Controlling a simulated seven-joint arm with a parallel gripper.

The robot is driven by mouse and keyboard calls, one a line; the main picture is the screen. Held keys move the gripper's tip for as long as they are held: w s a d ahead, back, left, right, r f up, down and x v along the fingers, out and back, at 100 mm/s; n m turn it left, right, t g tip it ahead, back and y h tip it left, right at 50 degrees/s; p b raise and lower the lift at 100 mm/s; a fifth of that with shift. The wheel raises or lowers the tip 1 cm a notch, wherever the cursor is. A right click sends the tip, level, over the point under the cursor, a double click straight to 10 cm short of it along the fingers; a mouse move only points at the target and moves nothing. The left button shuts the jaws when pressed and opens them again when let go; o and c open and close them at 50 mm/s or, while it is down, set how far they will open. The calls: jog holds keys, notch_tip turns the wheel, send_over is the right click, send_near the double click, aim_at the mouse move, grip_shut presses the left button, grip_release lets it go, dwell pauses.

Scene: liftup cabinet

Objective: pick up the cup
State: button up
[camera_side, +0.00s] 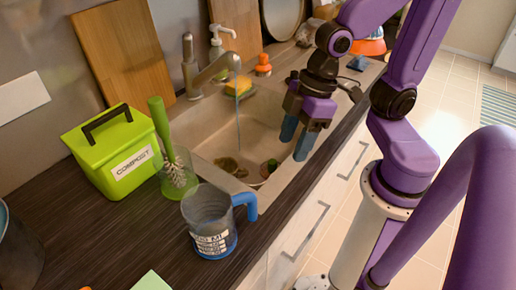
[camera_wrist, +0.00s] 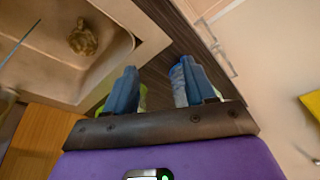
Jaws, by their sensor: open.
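The cup (camera_side: 205,212) is a clear mug with a blue base, a blue handle and a printed label. It stands upright on the dark counter, near the sink's front corner in the side view. My gripper (camera_side: 297,143) has blue fingers, points down and is open and empty. It is over the front edge of the sink, apart from the cup and to its right. In the wrist view, my gripper's (camera_wrist: 158,68) fingers are spread.
A green compost bin (camera_side: 112,160) and a green brush in a holder (camera_side: 177,175) stand beside the cup. A green sheet (camera_side: 151,281) lies at the front.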

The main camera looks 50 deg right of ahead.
jog(key=s+d+n+g+h, duration=0.1)
jog(key=s+d+h, duration=0.1)
jog(key=s+d, duration=0.2)
jog(key=shift+s+d+f+h, duration=0.2)
jog(key=shift+s+d+h, duration=0.05)
jog(key=shift+d+h, duration=0.05)
jog(key=shift+s+d, duration=0.2)
jog(key=shift+d, duration=0.1)
jog(key=shift+c, duration=0.9)
jog(key=m, duration=0.7)
send_over(243, 169)
notch_tip(243, 169, down, 14)
jog(key=r, duration=0.1)
jog(key=shift+h, duration=0.3)
notch_tip(243, 169, down, 12)
jog(key=shift+s+d+f, duration=0.1)
jog(key=shift+s+d, duration=0.05)
jog(key=shift+f, duration=2.55)
